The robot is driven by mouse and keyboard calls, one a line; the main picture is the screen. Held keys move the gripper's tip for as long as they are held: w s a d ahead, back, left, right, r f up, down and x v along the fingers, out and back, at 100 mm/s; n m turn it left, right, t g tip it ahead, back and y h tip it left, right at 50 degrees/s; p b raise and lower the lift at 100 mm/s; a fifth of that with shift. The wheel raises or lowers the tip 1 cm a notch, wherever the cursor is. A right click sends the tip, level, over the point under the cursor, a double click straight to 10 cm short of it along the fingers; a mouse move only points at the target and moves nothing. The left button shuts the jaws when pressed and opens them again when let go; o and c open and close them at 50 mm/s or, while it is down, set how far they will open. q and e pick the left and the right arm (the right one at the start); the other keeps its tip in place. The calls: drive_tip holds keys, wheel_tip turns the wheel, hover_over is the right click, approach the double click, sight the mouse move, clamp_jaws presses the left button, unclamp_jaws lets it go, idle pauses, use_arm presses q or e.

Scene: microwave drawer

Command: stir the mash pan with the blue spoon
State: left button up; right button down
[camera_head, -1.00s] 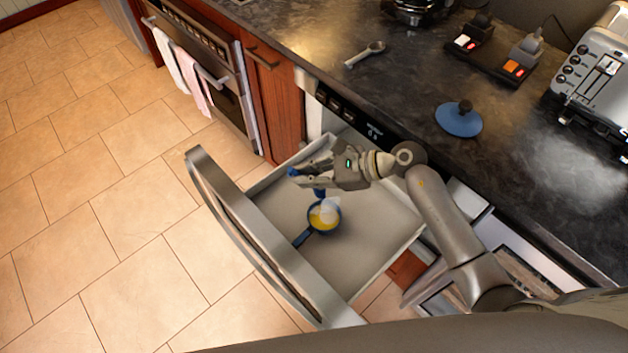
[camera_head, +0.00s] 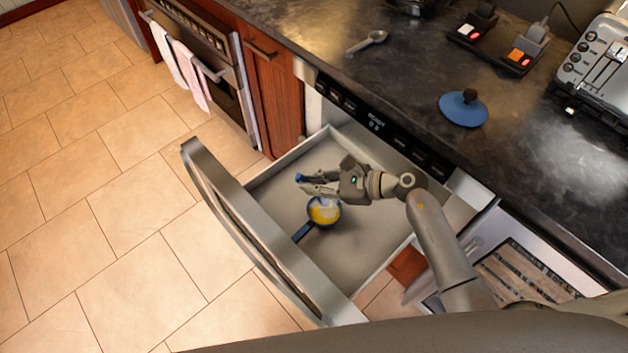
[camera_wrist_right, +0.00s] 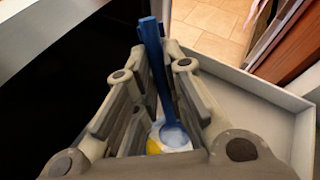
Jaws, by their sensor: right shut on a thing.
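The small blue mash pan (camera_head: 338,222) sits in the open drawer, its handle pointing to the lower left. Yellow and whitish contents show in it. My right gripper (camera_head: 312,187) is shut on the blue spoon (camera_head: 300,178), just above the pan's far rim. In the right wrist view the spoon (camera_wrist_right: 157,65) stands between the fingers (camera_wrist_right: 158,95), its lower end at the whitish and yellow contents (camera_wrist_right: 153,147). Whether the spoon's bowl touches the pan's bottom cannot be told. My left gripper is not in view.
The drawer's front panel (camera_head: 250,230) and side walls surround the pan; its floor is otherwise clear. On the dark counter (camera_head: 400,75) lie a grey spoon (camera_head: 367,43), a blue lid (camera_head: 463,108) and a toaster (camera_head: 598,65).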

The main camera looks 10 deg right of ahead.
wheel_tip(320, 180, down, 6)
drive_tip(key=b, duration=0.5)
drive_tip(key=shift+s, duration=0.1)
idle(0.4)
